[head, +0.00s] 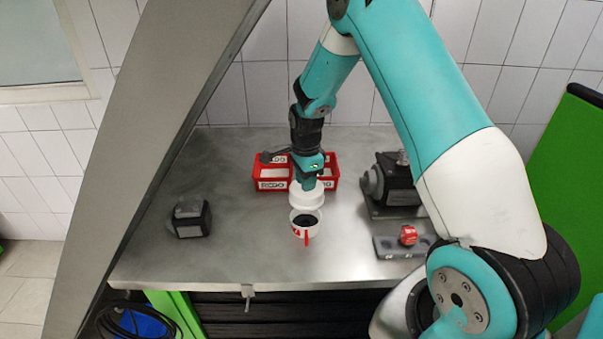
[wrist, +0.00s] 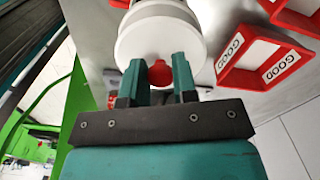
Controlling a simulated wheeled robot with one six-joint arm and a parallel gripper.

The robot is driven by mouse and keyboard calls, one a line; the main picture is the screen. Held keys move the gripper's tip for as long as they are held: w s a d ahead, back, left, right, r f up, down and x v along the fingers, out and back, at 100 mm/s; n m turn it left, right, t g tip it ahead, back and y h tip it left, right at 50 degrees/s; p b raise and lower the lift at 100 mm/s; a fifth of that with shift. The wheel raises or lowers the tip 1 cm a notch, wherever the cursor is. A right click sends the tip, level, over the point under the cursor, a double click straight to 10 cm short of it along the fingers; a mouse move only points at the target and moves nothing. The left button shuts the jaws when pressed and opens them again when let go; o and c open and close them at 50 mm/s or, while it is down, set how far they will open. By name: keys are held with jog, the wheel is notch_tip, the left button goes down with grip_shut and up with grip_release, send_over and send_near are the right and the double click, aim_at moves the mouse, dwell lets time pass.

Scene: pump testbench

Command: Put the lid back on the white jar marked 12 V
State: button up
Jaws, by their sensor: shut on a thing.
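My gripper (head: 308,184) is shut on a white round lid (head: 306,198) in the head view. In the wrist view, the fingers (wrist: 158,80) close around a small red piece at the middle of the lid (wrist: 150,38). The white jar (head: 304,231) stands upright on the metal table just below the lid, with red on its front. Its dark opening shows in front of the lid, so the lid is apart from it in the head view. The 12 V mark is too small to read. In the wrist view, the lid hides much of the white shape behind it.
Red bins (head: 265,184) with white labels stand behind the jar. A black and grey block (head: 190,216) is at left. A dark pump-like unit (head: 391,186) and a grey holder (head: 388,248) with a red knob (head: 408,235) are at right.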

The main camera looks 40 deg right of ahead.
jog(key=shift+a+f+b, duration=0.1)
jog(key=shift+f+b, duration=1.85)
jog(key=shift+f, duration=1.1)
jog(key=shift+f, duration=0.15)
jog(key=o, duration=1.3)
jog(key=shift+o, duration=0.2)
jog(key=shift+r+p, duration=2.4)
jog(key=shift+r, duration=1.15)
